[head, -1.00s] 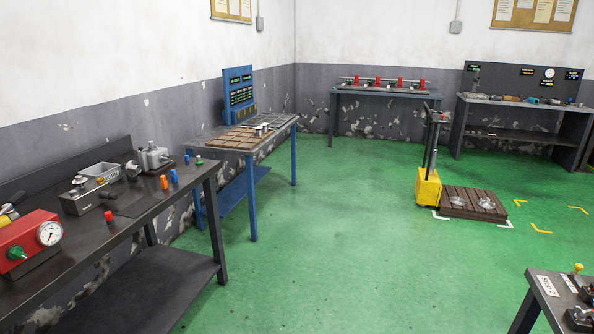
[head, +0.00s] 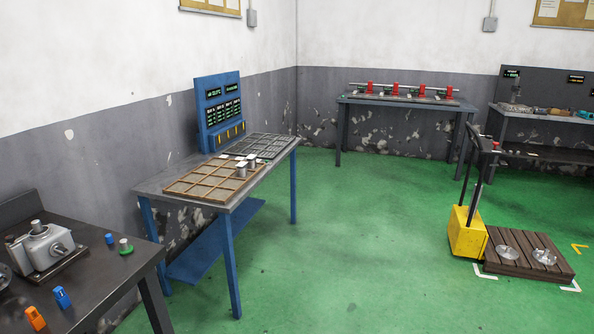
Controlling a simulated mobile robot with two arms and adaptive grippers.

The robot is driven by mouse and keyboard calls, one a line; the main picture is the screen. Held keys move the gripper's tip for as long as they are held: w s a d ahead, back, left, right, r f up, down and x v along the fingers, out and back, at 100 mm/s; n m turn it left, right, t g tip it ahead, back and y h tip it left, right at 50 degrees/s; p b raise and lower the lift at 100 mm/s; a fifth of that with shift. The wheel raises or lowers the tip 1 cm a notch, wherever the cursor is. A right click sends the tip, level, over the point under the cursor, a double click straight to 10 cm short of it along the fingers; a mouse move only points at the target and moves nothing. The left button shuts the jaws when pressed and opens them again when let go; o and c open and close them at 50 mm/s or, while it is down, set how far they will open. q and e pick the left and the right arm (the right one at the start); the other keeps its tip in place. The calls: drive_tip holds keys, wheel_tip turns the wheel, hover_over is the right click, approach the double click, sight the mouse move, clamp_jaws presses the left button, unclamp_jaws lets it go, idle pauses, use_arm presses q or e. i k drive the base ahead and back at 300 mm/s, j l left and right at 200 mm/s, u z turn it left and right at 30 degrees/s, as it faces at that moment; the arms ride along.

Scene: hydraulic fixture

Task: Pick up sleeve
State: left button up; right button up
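No gripper of mine shows in the head view. Small silvery cylindrical parts (head: 241,171) stand at the right edge of a brown compartment tray (head: 192,193) on the blue-legged table (head: 228,206). They may be sleeves, but they are too small to tell for sure. A dark grid tray (head: 272,141) lies behind the brown one on the same table.
A dark bench (head: 100,272) at the lower left carries a grey metal housing (head: 45,245) and small blue, orange and green-based parts. A yellow pallet truck (head: 467,232) with a wooden pallet (head: 515,262) stands at right. Green floor (head: 350,250) between is clear.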

sight(251, 158)
drive_tip(key=i+u, duration=0.15)
drive_tip(key=i, duration=0.35)
drive_tip(key=i+l+u, duration=0.2)
drive_tip(key=i, duration=0.3)
drive_tip(key=i+l+u, duration=0.15)
drive_tip(key=i, duration=0.3)
drive_tip(key=i+u, duration=0.1)
drive_tip(key=u, duration=0.35)
drive_tip(key=i+l+u, duration=0.1)
drive_tip(key=u, duration=0.4)
drive_tip(key=i+l+u, duration=0.25)
drive_tip(key=l, duration=0.2)
drive_tip(key=i+l+u, duration=0.2)
drive_tip(key=l, duration=0.25)
drive_tip(key=l+u, duration=0.25)
drive_tip(key=l, duration=0.25)
drive_tip(key=i+l+u, duration=0.2)
drive_tip(key=l, duration=0.3)
drive_tip(key=k, duration=0.1)
